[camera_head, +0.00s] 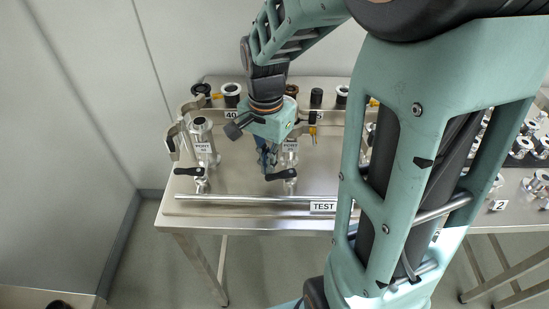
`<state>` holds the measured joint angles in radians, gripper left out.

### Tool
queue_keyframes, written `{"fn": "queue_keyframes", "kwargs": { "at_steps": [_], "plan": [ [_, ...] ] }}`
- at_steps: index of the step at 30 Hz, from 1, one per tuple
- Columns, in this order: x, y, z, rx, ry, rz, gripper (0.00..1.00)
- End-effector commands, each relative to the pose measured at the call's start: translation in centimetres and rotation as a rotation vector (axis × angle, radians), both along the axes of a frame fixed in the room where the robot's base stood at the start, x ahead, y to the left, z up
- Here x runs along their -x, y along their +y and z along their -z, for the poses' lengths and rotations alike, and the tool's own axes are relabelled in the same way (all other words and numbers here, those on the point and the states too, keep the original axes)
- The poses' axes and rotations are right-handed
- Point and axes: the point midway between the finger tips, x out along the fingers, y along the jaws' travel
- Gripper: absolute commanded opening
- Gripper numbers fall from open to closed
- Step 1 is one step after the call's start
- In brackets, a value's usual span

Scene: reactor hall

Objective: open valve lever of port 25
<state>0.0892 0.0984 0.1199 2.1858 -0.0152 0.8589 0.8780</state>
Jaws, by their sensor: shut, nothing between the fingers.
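My gripper (268,166) points down over the steel test table (240,188), its fingers shut with nothing between them. A black valve lever (281,174) lies roughly level just below and right of the fingertips, in front of the middle port (290,150). I cannot tell whether the fingertips touch the lever. The port's small label is hard to read; a plate behind it (317,116) shows a 5, partly hidden by my gripper. My gripper and wrist hide part of this port.
A second port (202,145) with its own black lever (188,171) stands to the left, near a plate marked 40 (231,115). Dark and white-ringed fittings line the back. A rail (250,197) runs along the front. My arm hides the right part.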

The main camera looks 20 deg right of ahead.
Motion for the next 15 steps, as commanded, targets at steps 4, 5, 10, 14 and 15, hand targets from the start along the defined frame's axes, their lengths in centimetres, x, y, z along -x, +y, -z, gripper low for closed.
{"fn": "queue_keyframes", "kwargs": {
  "at_steps": [4,5,10,14,15],
  "plan": [
    [0.1,0.0,0.0,0.000,0.001,0.000,0.00],
    [0.1,0.0,0.0,0.000,0.001,0.000,0.00],
    [0.6,0.3,0.0,0.000,0.001,-0.001,0.00],
    [1.3,0.6,0.0,0.000,0.001,-0.001,0.00],
    [1.3,0.6,0.0,0.000,0.001,-0.001,0.00]
  ]
}}
